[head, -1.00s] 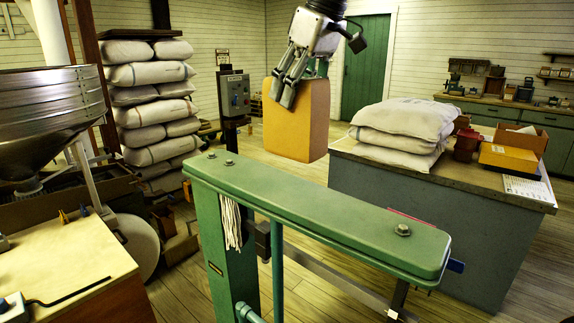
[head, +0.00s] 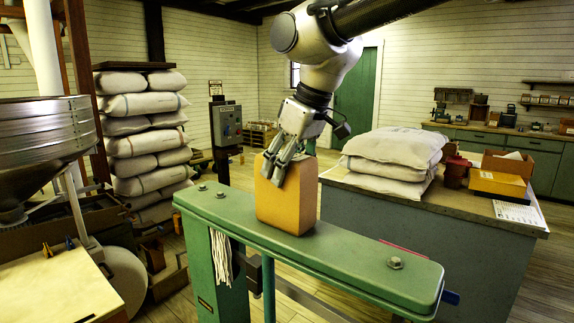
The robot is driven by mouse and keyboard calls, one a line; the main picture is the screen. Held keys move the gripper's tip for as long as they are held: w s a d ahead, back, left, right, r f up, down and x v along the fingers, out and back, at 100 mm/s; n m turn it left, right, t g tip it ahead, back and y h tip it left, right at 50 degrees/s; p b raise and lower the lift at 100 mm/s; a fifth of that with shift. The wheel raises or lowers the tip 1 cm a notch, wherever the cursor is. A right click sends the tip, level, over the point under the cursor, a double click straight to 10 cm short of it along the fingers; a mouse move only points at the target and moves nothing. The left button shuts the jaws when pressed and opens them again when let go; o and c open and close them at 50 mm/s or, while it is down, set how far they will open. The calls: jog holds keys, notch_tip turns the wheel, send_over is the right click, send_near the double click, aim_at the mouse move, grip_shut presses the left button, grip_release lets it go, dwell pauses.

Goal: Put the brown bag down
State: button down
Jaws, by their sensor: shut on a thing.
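The brown bag (head: 288,200) is an orange-brown block-like bag with rounded edges, upright in the middle of the head view. Its lower edge meets the top of the green beam (head: 350,252) in the picture, left of the beam's middle. I cannot tell for sure whether its full weight rests there. My gripper (head: 277,178) comes down from above and is shut on the upper left part of the bag. The far finger is partly hidden.
A grey-green counter (head: 450,255) to the right bears white sacks (head: 395,155), a red pot (head: 456,172) and a yellow box (head: 498,184). White strings (head: 221,258) hang at the beam's left post. The beam's right part is clear except for a bolt (head: 395,262).

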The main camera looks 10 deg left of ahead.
jog(key=shift+c, duration=1.8)
grip_release()
jog(key=shift+r, duration=0.1)
jog(key=v, duration=1.2)
jog(key=shift+r, duration=0.1)
